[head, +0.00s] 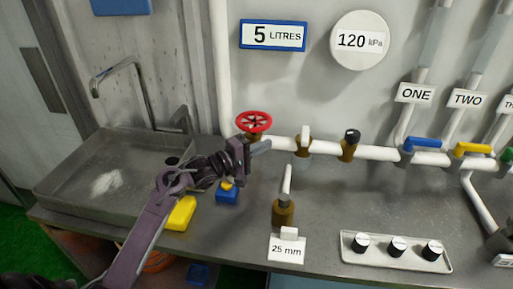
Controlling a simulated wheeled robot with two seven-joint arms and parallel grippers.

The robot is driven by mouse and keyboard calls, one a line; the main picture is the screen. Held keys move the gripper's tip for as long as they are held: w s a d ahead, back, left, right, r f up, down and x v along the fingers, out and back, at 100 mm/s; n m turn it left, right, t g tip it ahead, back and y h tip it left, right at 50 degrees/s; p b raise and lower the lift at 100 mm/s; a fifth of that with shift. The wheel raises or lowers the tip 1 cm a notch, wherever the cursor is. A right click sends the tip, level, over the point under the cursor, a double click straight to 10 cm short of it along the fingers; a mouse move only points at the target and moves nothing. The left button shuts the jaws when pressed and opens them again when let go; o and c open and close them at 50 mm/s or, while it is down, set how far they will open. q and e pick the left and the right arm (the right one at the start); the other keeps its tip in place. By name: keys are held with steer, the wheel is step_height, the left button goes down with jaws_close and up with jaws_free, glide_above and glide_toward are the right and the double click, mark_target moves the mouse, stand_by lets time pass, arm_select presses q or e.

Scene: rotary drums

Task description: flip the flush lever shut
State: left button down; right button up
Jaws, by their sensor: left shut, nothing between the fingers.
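My left gripper (262,147) is shut and empty, just below and right of the red handwheel (254,122) and over the left end of the white pipe. No label in view reads "flush", so I cannot tell which lever it is. A white lever (305,133) stands upright on a brass valve on the pipe, right of my gripper and apart from it. A black-topped brass fitting (350,146) is beside it. A blue lever (425,143) and a yellow lever (473,148) lie along the pipe under labels ONE and TWO. My right gripper is not in view.
A brass fitting (284,213) with a white upright tube stands on the bench behind a "25 mm" card (286,249). A panel with black knobs (396,262) is at front right.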

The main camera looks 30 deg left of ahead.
mark_target(305, 138)
arm_select(q)
steer(key=w+d+p, duration=0.2)
steer(key=w+d, duration=0.3)
steer(key=d, duration=0.1)
steer(key=shift+w+d, duration=0.15)
steer(key=shift+w, duration=0.1)
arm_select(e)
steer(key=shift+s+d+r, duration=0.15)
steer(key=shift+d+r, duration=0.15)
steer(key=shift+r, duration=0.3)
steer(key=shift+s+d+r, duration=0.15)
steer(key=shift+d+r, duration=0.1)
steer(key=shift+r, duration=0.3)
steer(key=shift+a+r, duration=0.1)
